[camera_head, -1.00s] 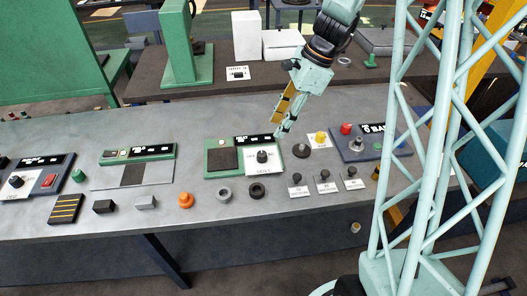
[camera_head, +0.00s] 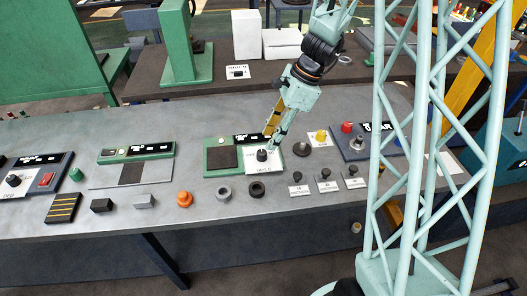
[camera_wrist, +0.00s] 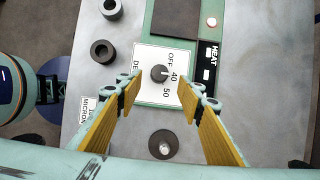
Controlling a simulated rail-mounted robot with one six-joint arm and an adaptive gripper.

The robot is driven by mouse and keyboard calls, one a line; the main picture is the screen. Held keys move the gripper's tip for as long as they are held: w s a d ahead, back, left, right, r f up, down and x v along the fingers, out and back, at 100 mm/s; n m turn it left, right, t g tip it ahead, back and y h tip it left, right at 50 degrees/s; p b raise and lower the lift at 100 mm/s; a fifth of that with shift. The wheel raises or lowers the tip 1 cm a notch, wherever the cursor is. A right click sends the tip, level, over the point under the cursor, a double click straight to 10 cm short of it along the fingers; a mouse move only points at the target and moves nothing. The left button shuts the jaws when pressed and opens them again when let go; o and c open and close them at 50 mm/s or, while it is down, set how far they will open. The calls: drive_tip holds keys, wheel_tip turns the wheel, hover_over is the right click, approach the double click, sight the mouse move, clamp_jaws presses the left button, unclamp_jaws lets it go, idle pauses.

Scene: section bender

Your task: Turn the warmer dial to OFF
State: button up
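The warmer is a green unit with a dark square pad (camera_head: 222,158) and a white dial plate. Its dark round dial (camera_head: 262,155) also shows in the wrist view (camera_wrist: 159,73), where the plate reads OFF, 40 and 50. A pale mark on the dial appears to point toward 40. My gripper (camera_head: 270,142) hangs over the warmer, just above and beside the dial. In the wrist view my gripper (camera_wrist: 160,92) is open, its two yellow-padded fingers apart on either side below the dial, with nothing between them.
A dark round knob (camera_head: 302,149) and a yellow button (camera_head: 321,136) stand right of the warmer. Dark and grey rings (camera_head: 257,189) lie in front. Several small labelled knobs (camera_head: 325,173) are at front right. A blue panel (camera_head: 356,150) lies farther right.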

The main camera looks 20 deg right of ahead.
sight(262, 152)
drive_tip(key=shift+b+x, duration=0.8)
drive_tip(key=shift+x, duration=2.6)
drive_tip(key=c, duration=0.9)
drive_tip(key=shift+o, duration=0.2)
drive_tip(key=shift+n+p, duration=0.35)
drive_tip(key=shift+n, duration=0.05)
drive_tip(key=shift+w+r+n+g+p, duration=0.1)
drive_tip(key=shift+n+g+p, duration=0.5)
drive_tip(key=shift+n+p, duration=0.45)
drive_tip(key=n+g+p, duration=0.1)
drive_tip(key=n, duration=0.2)
drive_tip(key=shift+a, duration=0.1)
drive_tip(key=n+g+p, duration=0.1)
drive_tip(key=n, duration=0.2)
drive_tip(key=n+g+h, duration=0.1)
drive_tip(key=n, duration=0.2)
drive_tip(key=shift+w+p, duration=0.15)
drive_tip(key=shift+p, duration=0.25)
